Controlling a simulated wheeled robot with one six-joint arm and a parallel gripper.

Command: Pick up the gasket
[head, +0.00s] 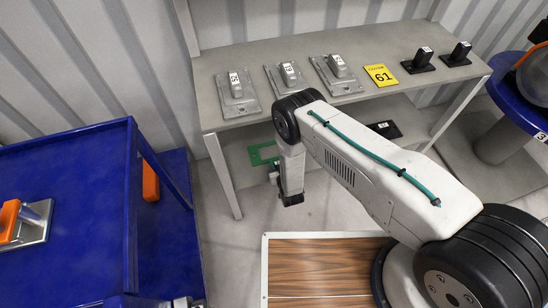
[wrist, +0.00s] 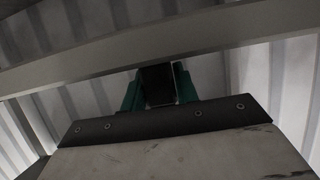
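The gasket appears to be the flat green rectangular frame (head: 258,155) on the lower shelf of the grey workbench in the head view. Its right part is hidden behind my arm. My gripper (head: 274,176) is mostly hidden by my wrist, at the front of that shelf, just right of and below the gasket in the picture. In the wrist view, green parts stand on both sides of a dark block at my gripper (wrist: 158,86). I cannot tell whether the fingers are open or shut. No gasket can be made out in the wrist view.
The grey workbench (head: 235,63) holds several metal parts, a yellow 61 sign (head: 381,75) and two black parts. A black item (head: 385,129) lies on the lower shelf. A blue cart (head: 75,210) stands left, a blue round table (head: 515,95) right. A bench leg (head: 223,175) stands left of the gripper.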

